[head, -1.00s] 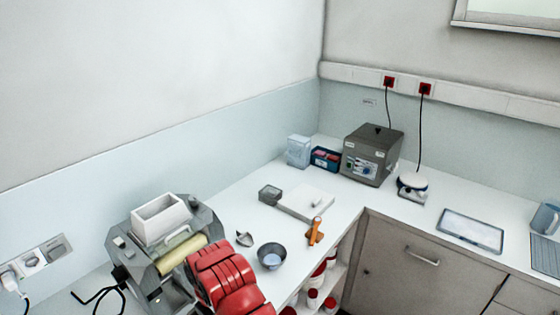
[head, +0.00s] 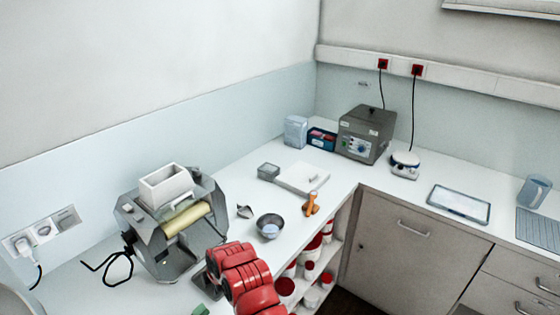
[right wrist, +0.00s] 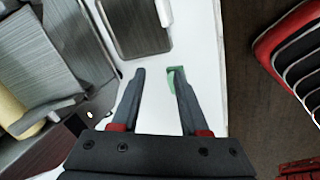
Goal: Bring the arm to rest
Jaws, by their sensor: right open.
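My right arm (head: 243,278), red and segmented, comes up from the bottom of the head view, beside the three-roll mill (head: 172,225) and over the front of the counter. My right gripper (right wrist: 159,74) shows in the right wrist view with its two dark fingers apart and no object held between them. A small green thing (right wrist: 174,78) lies at the right finger, partly hidden by it; I cannot tell whether they touch. It also shows at the bottom of the head view (head: 200,310). My left gripper is not in view.
A metal plate (right wrist: 138,28) lies beyond the fingers. A grey bowl (head: 270,222) and an orange-handled tool (head: 311,204) stand on the counter (head: 232,188). Shelves with red-lidded jars (head: 309,268) are below. Dark floor (right wrist: 255,120) lies right of the counter edge.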

